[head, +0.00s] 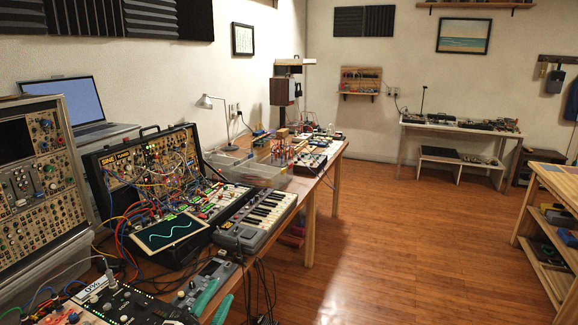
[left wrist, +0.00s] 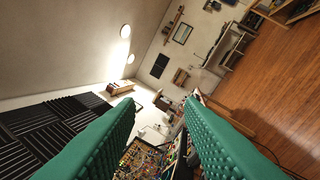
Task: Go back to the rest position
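My left gripper (head: 220,293) shows at the bottom of the head view as two green fingers, low over the front edge of the workbench near a small grey device (head: 206,277). In the left wrist view the two ribbed green fingers of my left gripper (left wrist: 160,101) stand well apart with nothing between them, so it is open and empty. That view is tilted and looks across the room. My right gripper is in neither view.
The bench on the left is crowded with a keyboard (head: 257,217), a patched synth case (head: 150,169), a tall module rack (head: 40,185) and a laptop (head: 62,98). Cables hang off its front edge. A wooden shelf unit (head: 548,255) stands at right. The wood floor (head: 400,250) between is clear.

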